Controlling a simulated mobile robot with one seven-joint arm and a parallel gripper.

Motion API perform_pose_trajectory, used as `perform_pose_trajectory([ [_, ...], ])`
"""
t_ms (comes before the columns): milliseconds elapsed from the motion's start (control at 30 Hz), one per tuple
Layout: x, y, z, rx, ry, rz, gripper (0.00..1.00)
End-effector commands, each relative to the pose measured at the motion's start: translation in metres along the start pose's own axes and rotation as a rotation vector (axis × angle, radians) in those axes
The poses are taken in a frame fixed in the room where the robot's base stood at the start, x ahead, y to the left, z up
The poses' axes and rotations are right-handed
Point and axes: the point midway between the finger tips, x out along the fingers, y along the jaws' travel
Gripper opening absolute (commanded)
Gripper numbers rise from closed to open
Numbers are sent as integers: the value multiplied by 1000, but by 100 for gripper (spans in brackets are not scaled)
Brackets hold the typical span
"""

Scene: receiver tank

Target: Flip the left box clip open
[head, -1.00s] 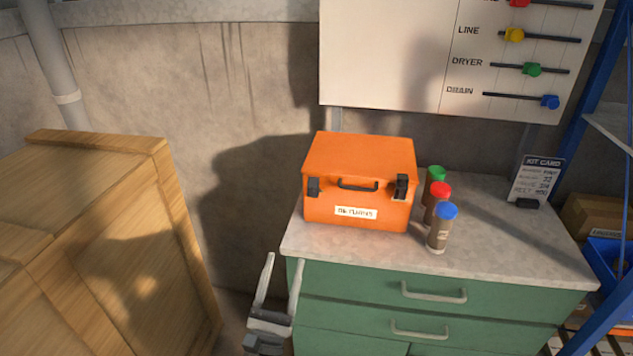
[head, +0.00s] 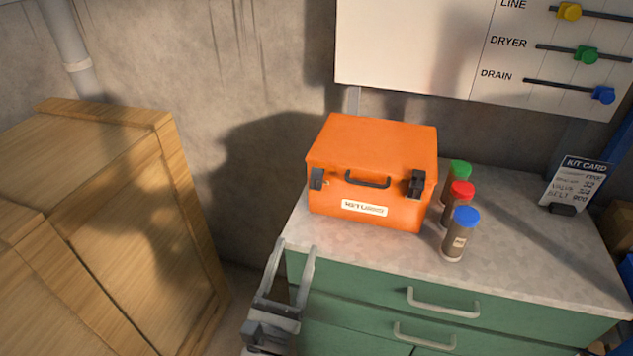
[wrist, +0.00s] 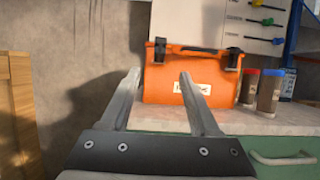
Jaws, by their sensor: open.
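The orange box (head: 372,160) sits on the counter with its lid closed, a dark handle and a white label on its front. Its left clip (head: 317,179) is a small dark latch at the front left; it also shows in the wrist view (wrist: 160,50). The right clip (head: 415,184) is at the front right and looks to stand out more from the box. My gripper (head: 296,248) is open and empty, below and left of the box, near the counter's front left corner. In the wrist view, the fingers (wrist: 160,73) point toward the box's left part, apart from it.
Bottles with green, red (head: 459,197) and blue (head: 460,232) caps stand close to the box's right. The green cabinet (head: 360,290) has protruding drawer handles. A wooden crate (head: 140,210) stands at the left. A kit card (head: 573,183) stands at the counter's right. A valve board (head: 480,45) hangs above.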

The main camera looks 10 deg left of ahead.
Motion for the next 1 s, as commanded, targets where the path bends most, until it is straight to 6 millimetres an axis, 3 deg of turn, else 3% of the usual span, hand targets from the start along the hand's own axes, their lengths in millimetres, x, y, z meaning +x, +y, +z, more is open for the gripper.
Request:
perform_pose_trajectory([
  [400,93,-1,0,-1,-2,-4,62],
  [600,127,-1,0,0,-1,-3,62],
  [800,144,0,0,0,0,-1,62],
  [1000,147,0,0,0,0,-1,62],
])
